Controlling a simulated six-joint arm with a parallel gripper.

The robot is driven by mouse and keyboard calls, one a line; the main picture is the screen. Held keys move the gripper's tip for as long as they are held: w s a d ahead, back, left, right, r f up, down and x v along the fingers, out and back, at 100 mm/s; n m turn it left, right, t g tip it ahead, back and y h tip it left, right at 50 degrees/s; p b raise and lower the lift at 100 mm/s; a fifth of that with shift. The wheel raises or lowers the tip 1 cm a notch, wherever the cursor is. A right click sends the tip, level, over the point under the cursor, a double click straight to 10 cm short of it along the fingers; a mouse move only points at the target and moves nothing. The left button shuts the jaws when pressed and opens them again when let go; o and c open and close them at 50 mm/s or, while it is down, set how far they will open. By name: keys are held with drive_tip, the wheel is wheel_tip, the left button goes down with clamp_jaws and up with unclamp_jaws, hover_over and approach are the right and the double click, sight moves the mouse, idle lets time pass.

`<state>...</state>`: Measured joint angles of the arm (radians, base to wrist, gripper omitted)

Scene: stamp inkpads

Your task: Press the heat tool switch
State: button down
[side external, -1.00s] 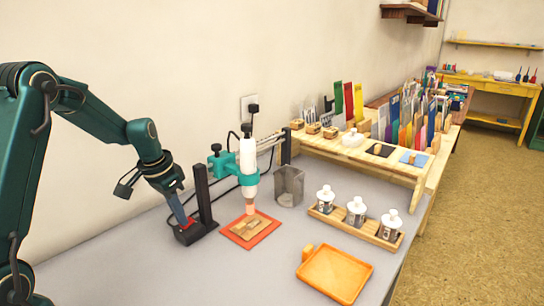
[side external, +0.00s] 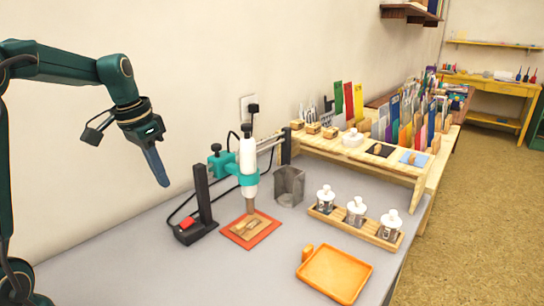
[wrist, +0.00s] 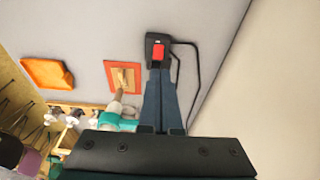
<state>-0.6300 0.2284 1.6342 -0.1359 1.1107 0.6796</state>
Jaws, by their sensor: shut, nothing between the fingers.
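The heat tool switch is a red rocker (side external: 187,223) on a black base at the foot of a black upright post. It also shows in the wrist view (wrist: 157,51), just beyond my fingertips. The heat tool (side external: 248,165) is white, held upright in a teal clamp, its nozzle above a wooden piece (side external: 247,228) on an orange-red mat (side external: 267,234). My gripper (side external: 165,184) is shut and empty. It is in the air above and left of the switch, clear of it.
An orange tray (side external: 335,273) lies at the front right. A wooden rack (side external: 340,232) holds several white-lidded jars. A grey metal cup (side external: 289,186) stands behind the heat tool. Black cables run behind the post. The grey table left of the switch is clear.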

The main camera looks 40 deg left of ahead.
sight(188, 220)
drive_tip(key=shift+v, duration=1.2)
drive_tip(key=shift+w+r, duration=0.1)
drive_tip(key=shift+w, duration=0.05)
drive_tip(key=shift+w+d+r, duration=0.1)
drive_tip(key=shift+w+r, duration=0.05)
drive_tip(key=shift+w, duration=0.35)
drive_tip(key=x, duration=1.3)
drive_tip(key=shift+w+f, duration=0.1)
drive_tip(key=shift+f, duration=0.4)
